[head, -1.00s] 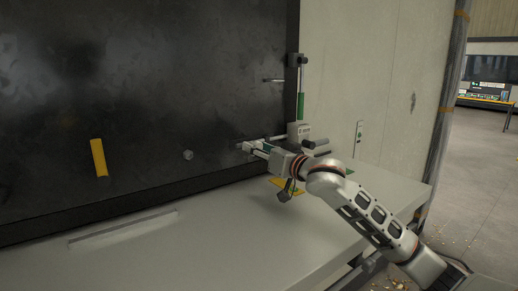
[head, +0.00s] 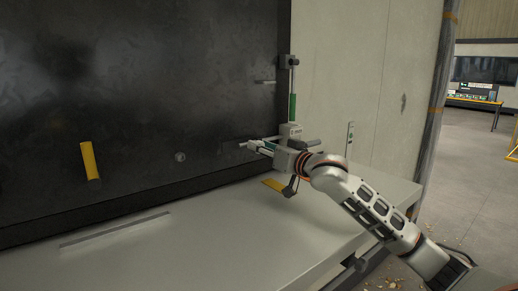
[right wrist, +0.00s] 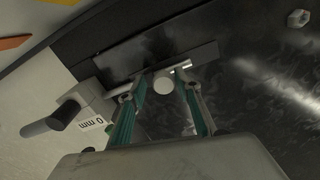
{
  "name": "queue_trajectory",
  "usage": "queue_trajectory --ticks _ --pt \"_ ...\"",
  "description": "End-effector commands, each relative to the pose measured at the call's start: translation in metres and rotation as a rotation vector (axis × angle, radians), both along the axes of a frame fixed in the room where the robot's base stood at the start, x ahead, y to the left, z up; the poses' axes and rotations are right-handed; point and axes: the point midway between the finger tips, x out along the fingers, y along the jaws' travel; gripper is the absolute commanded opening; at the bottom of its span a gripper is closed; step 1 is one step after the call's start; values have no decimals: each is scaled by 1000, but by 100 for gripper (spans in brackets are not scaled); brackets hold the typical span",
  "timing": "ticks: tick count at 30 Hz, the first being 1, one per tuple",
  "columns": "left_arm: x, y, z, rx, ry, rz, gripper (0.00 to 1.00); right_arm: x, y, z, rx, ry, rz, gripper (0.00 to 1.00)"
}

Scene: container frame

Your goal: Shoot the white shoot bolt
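In the right wrist view, a pale round knob end (right wrist: 163,83) sits between the fingertips of my right gripper (right wrist: 160,86). I take it as part of the white shoot bolt. A light horizontal rod (right wrist: 117,91) runs beside it to a grey-white block (right wrist: 92,97) marked "0 mm". My right gripper (head: 250,147) reaches the dark panel just left of the white block (head: 290,131) in the head view. Its fingers are spread around the knob, with gaps showing. The knob is not clear in the head view. My left gripper is not in view.
A vertical rod with a green sleeve (head: 292,107) rises above the block. The dark panel (head: 130,90) carries a yellow handle (head: 90,161) and a round knob (head: 180,157). The grey ledge (head: 220,230) is mostly clear; a yellow piece (head: 273,184) lies under my arm.

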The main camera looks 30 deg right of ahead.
Motion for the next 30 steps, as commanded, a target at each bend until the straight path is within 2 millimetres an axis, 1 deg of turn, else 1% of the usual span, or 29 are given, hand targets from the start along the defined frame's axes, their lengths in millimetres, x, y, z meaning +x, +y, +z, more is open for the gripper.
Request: queue_trajectory --ticks 7,10,14,17,24,30 --pt "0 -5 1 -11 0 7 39 0 2 -1 1 1 3 39" --pt "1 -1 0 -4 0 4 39 -1 2 -1 1 1 4 39" --pt "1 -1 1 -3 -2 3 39 -8 1 -2 0 2 5 39" --pt "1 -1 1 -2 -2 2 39 -21 -1 -2 -1 2 5 39" --pt "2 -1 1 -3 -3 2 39 -62 -7 -3 -1 3 3 39" --pt "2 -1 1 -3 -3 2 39 -91 -11 -3 -1 4 4 39"
